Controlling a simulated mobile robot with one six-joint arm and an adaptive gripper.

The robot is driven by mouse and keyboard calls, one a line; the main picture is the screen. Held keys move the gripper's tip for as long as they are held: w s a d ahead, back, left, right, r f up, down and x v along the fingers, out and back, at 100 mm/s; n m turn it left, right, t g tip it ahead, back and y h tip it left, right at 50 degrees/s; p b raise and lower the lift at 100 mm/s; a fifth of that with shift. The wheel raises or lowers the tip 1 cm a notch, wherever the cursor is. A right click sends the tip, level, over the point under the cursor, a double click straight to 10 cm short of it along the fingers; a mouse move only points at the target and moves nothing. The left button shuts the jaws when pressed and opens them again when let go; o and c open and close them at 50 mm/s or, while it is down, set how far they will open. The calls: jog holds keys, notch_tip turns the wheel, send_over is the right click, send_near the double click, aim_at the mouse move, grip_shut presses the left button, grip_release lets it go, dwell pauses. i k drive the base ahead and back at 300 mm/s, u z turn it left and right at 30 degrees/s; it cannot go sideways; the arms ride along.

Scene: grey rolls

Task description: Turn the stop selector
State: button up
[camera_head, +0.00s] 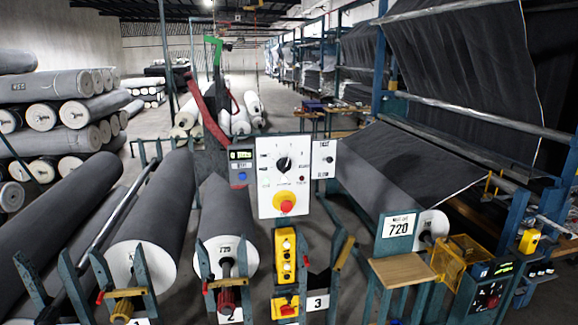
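A white control panel (269,205) stands upright in the middle of the view. It carries a black rotary selector knob (284,164) with a light pointer mark and a printed dial around it; the labels are too small to read. Below the knob is a red mushroom button (284,207) on a yellow base. A smaller white plate (324,160) with a small dark switch is joined at the right. I cannot tell which of these is the stop selector. No gripper of mine is recognisable in the view.
A yellow button box (285,254) hangs below the panel. Grey rolls (171,205) lie on blue stands left of it. A wooden shelf (402,272) and a yellow mesh guard (456,256) are at the right. A red and green structure (205,112) rises behind the panel.

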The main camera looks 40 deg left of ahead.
aim_at(284, 165)
jog(key=u, duration=0.05)
jog(key=k, duration=1.3)
jog(key=u, duration=1.55)
jog(key=i, duration=0.95)
jog(key=u, duration=0.05)
